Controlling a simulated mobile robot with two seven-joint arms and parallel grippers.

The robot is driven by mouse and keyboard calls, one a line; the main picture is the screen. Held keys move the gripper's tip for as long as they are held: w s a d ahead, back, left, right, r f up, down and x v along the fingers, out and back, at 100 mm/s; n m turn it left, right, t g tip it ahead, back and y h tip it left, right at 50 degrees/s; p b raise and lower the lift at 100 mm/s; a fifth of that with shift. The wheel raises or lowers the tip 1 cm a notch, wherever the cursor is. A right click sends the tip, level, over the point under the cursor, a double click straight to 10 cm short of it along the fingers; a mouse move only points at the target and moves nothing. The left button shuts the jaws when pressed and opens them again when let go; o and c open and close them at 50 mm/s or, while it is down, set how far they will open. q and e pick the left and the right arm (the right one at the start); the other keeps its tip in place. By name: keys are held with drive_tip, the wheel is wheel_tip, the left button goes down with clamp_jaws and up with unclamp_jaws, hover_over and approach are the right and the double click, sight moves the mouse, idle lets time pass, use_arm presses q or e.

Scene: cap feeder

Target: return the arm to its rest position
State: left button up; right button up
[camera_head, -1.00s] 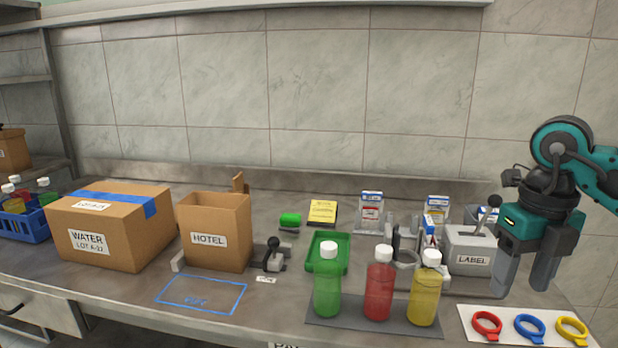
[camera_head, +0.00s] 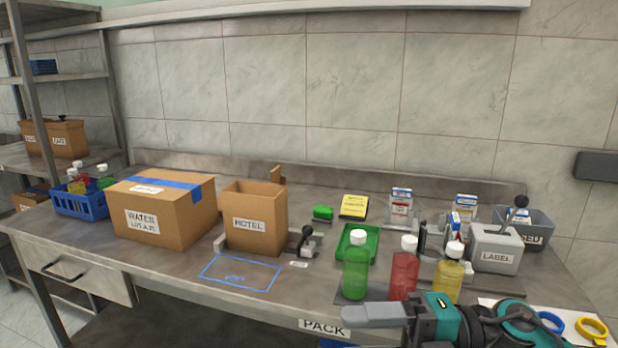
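My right gripper (camera_head: 375,316) is low at the front edge of the bench, in front of the green and red bottles. It lies on its side with its fingers pointing left. One grey finger shows clearly; the other is hidden or cut off by the bottom edge, so its opening cannot be told. I see nothing held in it. The teal and black wrist of my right arm (camera_head: 510,322) runs along the bottom right. My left gripper is not in view.
Close by stand a green bottle (camera_head: 355,270), a red bottle (camera_head: 403,272) and a yellow bottle (camera_head: 448,276). My arm partly covers the ring card (camera_head: 492,304). The HOTEL box (camera_head: 250,225) and WATER box (camera_head: 150,222) stand left. The blue-outlined area (camera_head: 240,273) is empty.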

drive_tip(key=w+d+f+m+t+h, duration=0.25)
drive_tip(key=f+m+t+h, duration=0.3)
drive_tip(key=m+t, duration=0.55)
drive_tip(key=w+d+f+m+t+h, duration=0.1)
drive_tip(key=d+f+m+t+h, duration=0.45)
drive_tip(key=m, duration=0.85)
drive_tip(key=s+d+f+m+g+h, duration=0.1)
drive_tip(key=s+f+m+g+h, duration=0.1)
drive_tip(key=s+f, duration=0.4)
drive_tip(key=s+d+f+m+g+h, duration=0.1)
drive_tip(key=s+f+m+g+h, duration=0.2)
drive_tip(key=f, duration=0.9)
drive_tip(key=s+m+p, duration=0.1)
drive_tip(key=s+m, duration=0.1)
drive_tip(key=shift+s+d+g, duration=0.3)
drive_tip(key=shift+s+g, duration=0.05)
drive_tip(key=shift+s, duration=0.05)
